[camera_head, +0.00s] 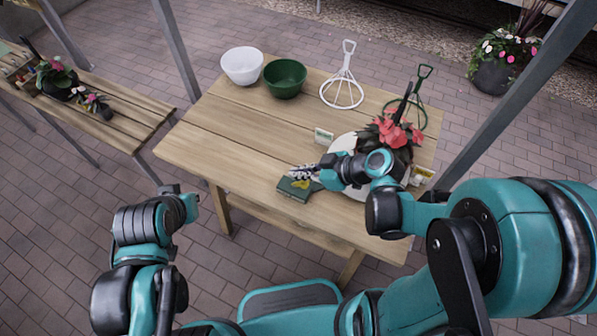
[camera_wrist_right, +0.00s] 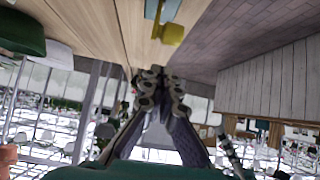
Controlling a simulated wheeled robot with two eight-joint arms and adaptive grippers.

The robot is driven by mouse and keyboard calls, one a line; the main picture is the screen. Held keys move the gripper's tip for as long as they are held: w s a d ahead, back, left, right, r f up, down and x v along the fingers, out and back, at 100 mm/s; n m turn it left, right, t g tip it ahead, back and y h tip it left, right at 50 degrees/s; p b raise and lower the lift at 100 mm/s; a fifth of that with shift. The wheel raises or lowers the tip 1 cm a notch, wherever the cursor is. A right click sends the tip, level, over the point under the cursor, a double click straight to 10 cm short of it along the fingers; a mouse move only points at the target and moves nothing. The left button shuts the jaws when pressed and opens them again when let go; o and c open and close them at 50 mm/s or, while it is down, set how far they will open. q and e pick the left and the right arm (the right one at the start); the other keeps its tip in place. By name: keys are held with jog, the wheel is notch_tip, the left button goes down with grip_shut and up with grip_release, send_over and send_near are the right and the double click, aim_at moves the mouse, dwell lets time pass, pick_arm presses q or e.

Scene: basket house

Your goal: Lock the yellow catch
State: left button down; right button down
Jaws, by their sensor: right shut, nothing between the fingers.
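A small dark green box (camera_head: 294,193) lies on the wooden table near its front edge. Its yellow catch (camera_head: 301,184) shows at the box's upper right side, partly hidden by my right gripper (camera_head: 300,173). In the right wrist view the yellow catch (camera_wrist_right: 172,34) sticks out from the green box (camera_wrist_right: 162,8), which is cut off by the top edge. My right gripper (camera_wrist_right: 160,75) is shut and empty, its fingertips just below the catch in that view with a small gap. My left gripper (camera_head: 186,204) is left of the table, away from the box; its fingers are unclear.
A white plate (camera_head: 343,143) and a plant with red flowers (camera_head: 394,135) stand right of the box. A white bowl (camera_head: 242,65), a green bowl (camera_head: 285,77) and wire stands (camera_head: 342,92) are at the back. The table's left part is clear.

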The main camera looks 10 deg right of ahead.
jog(key=shift+r, duration=0.4)
notch_tip(320, 180, up, 4)
jog(key=w+a+p, duration=0.1)
jog(key=a+p, duration=0.1)
jog(key=p, duration=0.2)
jog(key=s+d+r+p, duration=0.1)
jog(key=s+d, duration=0.4)
jog(key=d, duration=0.3)
jog(key=shift+s+r, duration=0.2)
jog(key=shift+s, duration=0.1)
jog(key=shift+d, duration=0.1)
